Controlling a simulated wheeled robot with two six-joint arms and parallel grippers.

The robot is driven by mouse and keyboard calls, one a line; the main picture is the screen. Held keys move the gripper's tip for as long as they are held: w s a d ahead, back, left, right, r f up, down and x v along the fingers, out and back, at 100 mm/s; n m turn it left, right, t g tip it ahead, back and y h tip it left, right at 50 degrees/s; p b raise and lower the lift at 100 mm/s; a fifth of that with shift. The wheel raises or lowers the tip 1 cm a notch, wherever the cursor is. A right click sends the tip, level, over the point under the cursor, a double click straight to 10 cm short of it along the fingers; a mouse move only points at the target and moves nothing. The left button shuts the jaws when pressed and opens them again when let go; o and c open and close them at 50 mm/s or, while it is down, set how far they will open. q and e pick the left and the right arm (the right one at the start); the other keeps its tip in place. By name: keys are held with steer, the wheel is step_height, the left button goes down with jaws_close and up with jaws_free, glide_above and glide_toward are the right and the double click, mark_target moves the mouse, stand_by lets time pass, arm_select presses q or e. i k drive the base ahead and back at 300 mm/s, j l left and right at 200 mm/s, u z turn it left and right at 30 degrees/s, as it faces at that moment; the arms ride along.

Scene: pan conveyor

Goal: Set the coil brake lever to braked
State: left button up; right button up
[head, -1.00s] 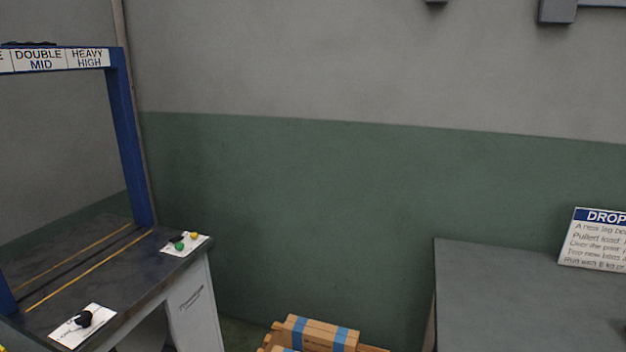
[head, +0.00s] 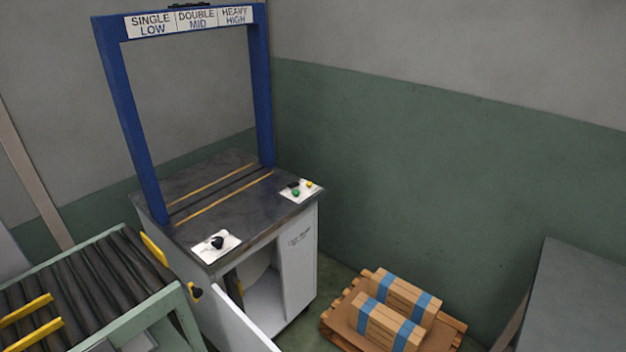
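The strapping machine stands left of centre, with a blue arch (head: 136,120) over a dark top (head: 225,188). A white plate with a black knob (head: 217,243) is at its front corner. A second plate with green and yellow buttons (head: 297,190) is at its right corner. The cabinet door (head: 235,322) below stands open, and a pale round shape (head: 258,275), perhaps the coil, shows partly inside. A black and yellow part (head: 195,291) sits by the door edge. I cannot make out which part is the brake lever or how it is set. Neither gripper is in view.
A roller conveyor (head: 178,290) with yellow bars is at the left. A wooden pallet (head: 340,311) with strapped cartons (head: 388,321) lies on the floor right of the machine. A grey table (head: 575,300) is at the right edge. Some floor shows between pallet and machine.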

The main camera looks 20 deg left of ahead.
mark_target(233, 279)
steer(key=u, duration=1.2)
